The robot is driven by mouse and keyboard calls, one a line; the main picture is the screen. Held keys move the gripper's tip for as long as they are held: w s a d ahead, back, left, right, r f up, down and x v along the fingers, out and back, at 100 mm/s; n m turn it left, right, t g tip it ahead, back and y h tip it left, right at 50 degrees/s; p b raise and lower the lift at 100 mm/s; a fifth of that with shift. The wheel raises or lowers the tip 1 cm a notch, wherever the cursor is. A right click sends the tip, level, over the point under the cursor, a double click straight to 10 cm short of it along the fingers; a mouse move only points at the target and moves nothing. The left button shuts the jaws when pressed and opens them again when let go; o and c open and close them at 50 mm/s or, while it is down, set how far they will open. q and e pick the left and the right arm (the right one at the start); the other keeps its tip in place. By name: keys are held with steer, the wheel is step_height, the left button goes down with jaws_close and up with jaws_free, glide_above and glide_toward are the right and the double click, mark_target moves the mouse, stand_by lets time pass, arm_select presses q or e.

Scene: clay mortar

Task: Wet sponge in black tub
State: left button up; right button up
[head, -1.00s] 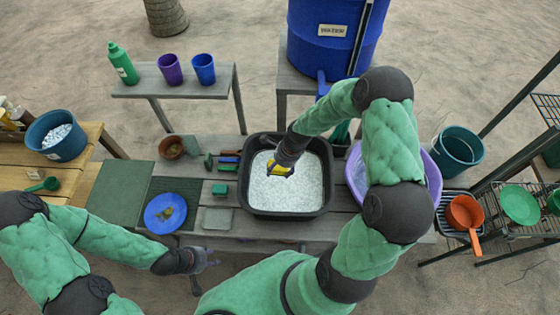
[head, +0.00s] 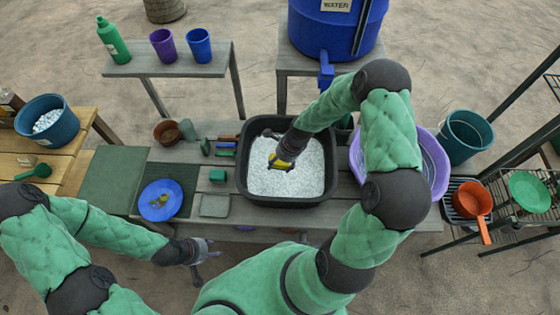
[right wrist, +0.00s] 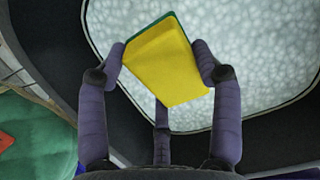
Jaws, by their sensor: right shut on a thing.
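The yellow sponge with a green side (right wrist: 165,65) is held between the fingers of my right gripper (right wrist: 158,66). It also shows as a small yellow patch in the head view (head: 272,160), partly hidden by the gripper. It is over the black tub (head: 246,190), inside its rim. The tub holds a pale, speckled, foam-like surface (head: 305,180). I cannot tell whether the sponge touches that surface. My left gripper (head: 207,249) is at the near edge of the table, left of the tub; its fingers look apart and empty.
A purple basin (head: 438,165) stands right of the tub, partly behind my right arm. A blue water barrel (head: 310,35) with a tap stands behind.

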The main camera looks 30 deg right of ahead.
step_height(320, 180, down, 10)
steer(key=b, duration=0.7)
steer(key=shift+r, duration=0.2)
stand_by(0.5)
step_height(320, 180, up, 17)
steer(key=p, duration=1.3)
steer(key=shift+p, duration=0.3)
steer(key=shift+f, duration=0.1)
steer(key=shift+f, duration=0.1)
